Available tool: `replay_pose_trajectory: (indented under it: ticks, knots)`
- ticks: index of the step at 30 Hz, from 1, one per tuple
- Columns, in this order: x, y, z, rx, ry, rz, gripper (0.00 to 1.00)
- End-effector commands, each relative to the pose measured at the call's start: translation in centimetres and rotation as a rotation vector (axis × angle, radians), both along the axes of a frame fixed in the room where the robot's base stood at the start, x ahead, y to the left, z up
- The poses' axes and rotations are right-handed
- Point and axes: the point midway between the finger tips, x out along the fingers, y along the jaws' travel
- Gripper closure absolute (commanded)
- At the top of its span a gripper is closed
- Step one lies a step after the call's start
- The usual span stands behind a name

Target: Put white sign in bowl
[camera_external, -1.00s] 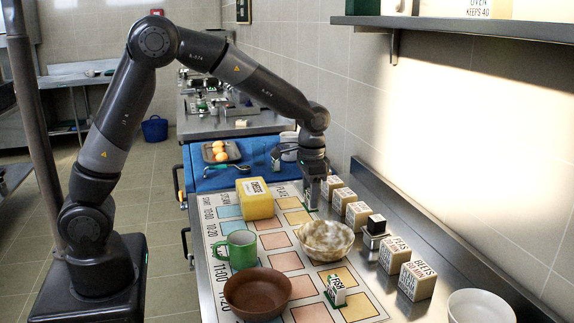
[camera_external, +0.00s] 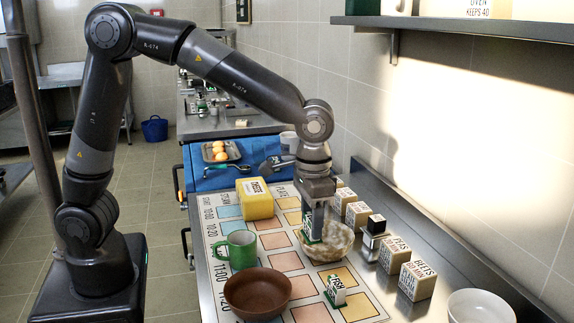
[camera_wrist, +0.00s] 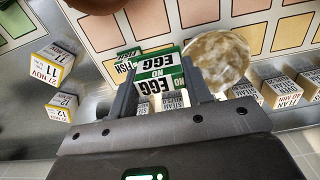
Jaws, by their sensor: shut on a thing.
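My gripper (camera_external: 314,228) is shut on a white sign with green edges and the words "NO EGG" (camera_wrist: 160,82). In the external view the sign overlaps the left part of the cream-and-brown marbled bowl (camera_external: 340,242); whether it is over the bowl or in front of it is unclear. In the wrist view this bowl (camera_wrist: 218,62) is just right of the sign. A brown bowl (camera_external: 257,293) stands at the front left, and a white bowl (camera_external: 481,307) at the front right. A second white sign, marked "FISH" (camera_external: 336,292), stands on the mat.
A green mug (camera_external: 237,249) and a yellow block (camera_external: 255,199) stand on the printed mat (camera_external: 212,262). Several lettered blocks (camera_external: 396,255) line the right side by the wall. A shelf (camera_external: 465,28) juts out above right.

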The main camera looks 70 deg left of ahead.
Motion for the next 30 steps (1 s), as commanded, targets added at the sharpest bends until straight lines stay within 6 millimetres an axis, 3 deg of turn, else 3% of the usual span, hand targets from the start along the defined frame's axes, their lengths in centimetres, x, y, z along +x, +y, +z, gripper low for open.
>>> replay_pose_trajectory:
  ticks: [15,22,30]
  knots:
    - [6.4,7.8,-6.2,0.0,0.001,0.003,0.77]
    - [7.1,8.6,-7.3,0.001,0.002,0.0,0.77]
    - [7.0,8.5,-10.7,0.001,0.002,0.0,0.77]
